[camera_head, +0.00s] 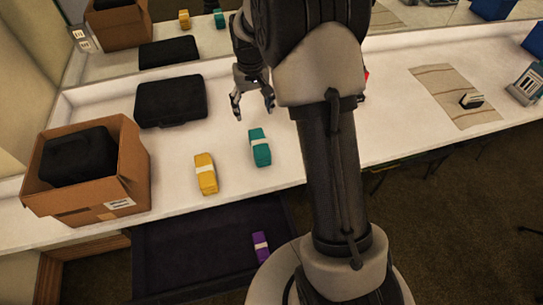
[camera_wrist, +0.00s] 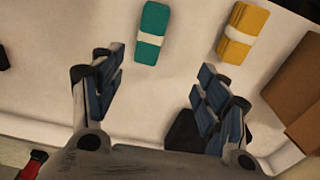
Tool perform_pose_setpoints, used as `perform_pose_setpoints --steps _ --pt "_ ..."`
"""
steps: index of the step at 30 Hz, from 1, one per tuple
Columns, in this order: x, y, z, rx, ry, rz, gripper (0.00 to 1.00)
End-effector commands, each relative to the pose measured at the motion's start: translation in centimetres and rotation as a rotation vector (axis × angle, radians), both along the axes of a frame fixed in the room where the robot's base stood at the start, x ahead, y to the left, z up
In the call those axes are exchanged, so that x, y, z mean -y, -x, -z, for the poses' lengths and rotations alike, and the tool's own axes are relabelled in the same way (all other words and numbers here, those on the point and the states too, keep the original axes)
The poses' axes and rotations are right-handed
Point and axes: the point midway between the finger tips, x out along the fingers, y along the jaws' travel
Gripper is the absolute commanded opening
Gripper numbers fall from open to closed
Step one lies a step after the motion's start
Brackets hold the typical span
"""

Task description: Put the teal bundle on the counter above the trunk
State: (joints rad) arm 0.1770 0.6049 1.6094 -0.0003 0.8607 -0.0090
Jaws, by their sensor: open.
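The teal bundle (camera_head: 260,153), with a white band, lies on the white counter (camera_head: 305,165); in the wrist view it shows at the top centre (camera_wrist: 151,45). My gripper (camera_head: 253,108) is open and empty, above the counter and behind the bundle in the head view. In the wrist view, the space between its fingers (camera_wrist: 157,95) is clear of the bundle. An open dark container, which looks like the trunk (camera_head: 180,255), is below the counter's front edge. A purple bundle (camera_head: 260,246) lies in it. My arm hides part of the counter and perhaps the container's right side.
A yellow bundle (camera_head: 206,174) lies left of the teal one. A cardboard box (camera_head: 132,160) holding a black case (camera_head: 78,157) stands at left. Another black case (camera_head: 171,96) lies behind. A striped cloth (camera_head: 440,85) lies at right. A mirror is at the back.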

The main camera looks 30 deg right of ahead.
Motion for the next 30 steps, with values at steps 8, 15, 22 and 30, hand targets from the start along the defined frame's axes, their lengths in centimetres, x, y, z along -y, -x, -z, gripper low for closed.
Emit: perform_pose_setpoints --steps 8,15,22,30 --pt "-4.2 8.8 -12.0 0.117 0.017 -0.056 0.68" --pt "-7.0 18.3 -17.1 0.212 0.025 -0.102 0.68" --pt "-8.7 26.9 -17.6 0.295 0.029 -0.142 0.68" --pt "-9.3 31.2 -16.4 0.340 0.030 -0.163 0.68"
